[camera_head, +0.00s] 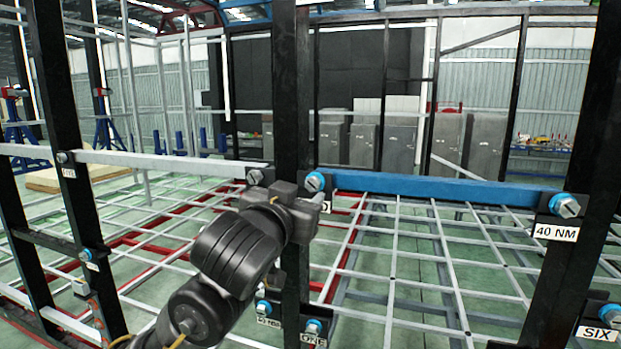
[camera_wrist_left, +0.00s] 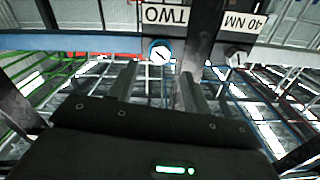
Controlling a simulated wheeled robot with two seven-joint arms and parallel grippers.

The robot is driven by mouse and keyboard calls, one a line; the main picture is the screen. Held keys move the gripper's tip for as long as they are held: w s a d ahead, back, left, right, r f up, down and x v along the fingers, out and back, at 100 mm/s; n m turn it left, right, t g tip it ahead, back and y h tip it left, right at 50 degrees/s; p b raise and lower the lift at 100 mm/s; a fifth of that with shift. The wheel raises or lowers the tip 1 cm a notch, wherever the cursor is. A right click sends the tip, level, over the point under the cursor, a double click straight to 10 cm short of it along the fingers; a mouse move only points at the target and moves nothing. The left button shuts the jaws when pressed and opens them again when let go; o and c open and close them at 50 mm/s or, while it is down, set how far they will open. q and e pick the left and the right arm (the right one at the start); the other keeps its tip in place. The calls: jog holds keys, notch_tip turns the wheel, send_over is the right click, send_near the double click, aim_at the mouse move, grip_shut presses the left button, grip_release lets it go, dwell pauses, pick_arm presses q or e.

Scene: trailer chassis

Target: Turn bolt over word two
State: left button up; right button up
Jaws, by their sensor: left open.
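The bolt at the TWO label (camera_wrist_left: 166,15) has a round slotted head with a blue ring. In the left wrist view this bolt (camera_wrist_left: 160,52) lies ahead of the fingers, beside the label, which appears upside down. In the head view the bolt (camera_head: 316,181) sits on the black post at the left end of the blue beam. My left gripper (camera_head: 318,201) is just below and beside it, covering most of the label. In the left wrist view my left gripper (camera_wrist_left: 157,75) is open, with nothing visible between its fingers. I cannot tell whether it touches the bolt. My right gripper is not in view.
A bolt without a blue ring (camera_wrist_left: 237,57) sits beside it at a 40 NM label (camera_wrist_left: 245,20). The blue beam (camera_head: 440,188) runs right to another bolt (camera_head: 565,205). Lower bolts sit near the ONE label (camera_head: 313,341) and SIX label (camera_head: 598,333). Black posts (camera_head: 292,90) and grid bars surround the arm.

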aim_at(312, 185)
pick_arm(q)
jog(key=p+x, duration=0.2)
jog(key=x, duration=0.3)
jog(key=shift+w+r+p, duration=0.1)
jog(key=shift+w+p, duration=0.15)
jog(key=shift+p, duration=0.05)
jog(key=shift+w+d, duration=0.25)
jog(key=shift+w, duration=0.15)
jog(key=c, duration=1)
